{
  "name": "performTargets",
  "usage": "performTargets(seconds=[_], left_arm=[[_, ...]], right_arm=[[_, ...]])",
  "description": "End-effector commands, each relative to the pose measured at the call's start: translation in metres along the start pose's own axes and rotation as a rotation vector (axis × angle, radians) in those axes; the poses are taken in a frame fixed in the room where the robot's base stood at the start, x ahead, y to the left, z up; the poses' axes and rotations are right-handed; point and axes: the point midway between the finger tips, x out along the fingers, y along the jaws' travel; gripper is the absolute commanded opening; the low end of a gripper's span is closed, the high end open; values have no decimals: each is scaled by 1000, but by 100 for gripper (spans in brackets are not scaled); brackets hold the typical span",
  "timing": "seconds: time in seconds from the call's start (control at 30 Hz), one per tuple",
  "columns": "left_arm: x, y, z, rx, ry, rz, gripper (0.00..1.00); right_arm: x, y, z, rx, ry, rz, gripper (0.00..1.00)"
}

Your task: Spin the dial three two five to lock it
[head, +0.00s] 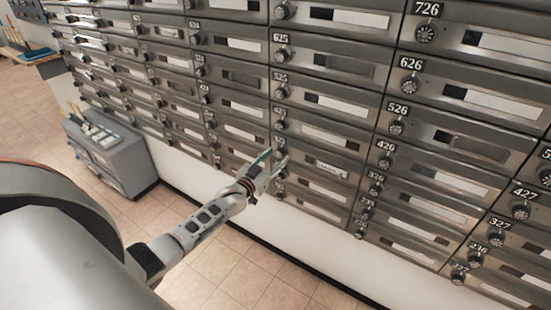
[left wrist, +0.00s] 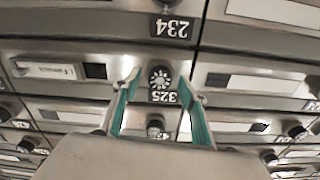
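The 325 dial (left wrist: 160,77) is a round dark knob with a pale marked face, above its upside-down number plate (left wrist: 163,97) in the left wrist view. My left gripper (left wrist: 159,80) is open, with one teal finger on each side of the dial. I cannot tell whether the fingers touch it. In the head view my left gripper (head: 265,170) is up against the mailbox wall, and its fingers partly hide the dials there. The mailbox door (head: 335,169) beside it carries a white name label. My right gripper is not in view.
A grey cabinet (head: 120,165) with items on top stands at the left. The tiled floor (head: 215,265) below is clear.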

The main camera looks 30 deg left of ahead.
Motion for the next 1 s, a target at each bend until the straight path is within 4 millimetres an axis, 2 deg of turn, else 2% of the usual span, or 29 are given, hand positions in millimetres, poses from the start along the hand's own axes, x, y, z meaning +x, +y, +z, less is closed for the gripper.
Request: performTargets(seconds=[0.27, 0.37, 0.8, 1.0], left_arm=[[-8, 0, 2, 0, -1, 1, 42], [-21, 0, 2, 0, -3, 1, 42], [-97, 0, 1, 0, -1, 0, 42], [-116, 0, 0, 0, -1, 0, 42]], right_arm=[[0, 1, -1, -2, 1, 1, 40], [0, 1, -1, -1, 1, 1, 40], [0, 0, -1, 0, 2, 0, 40], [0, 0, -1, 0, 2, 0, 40]])
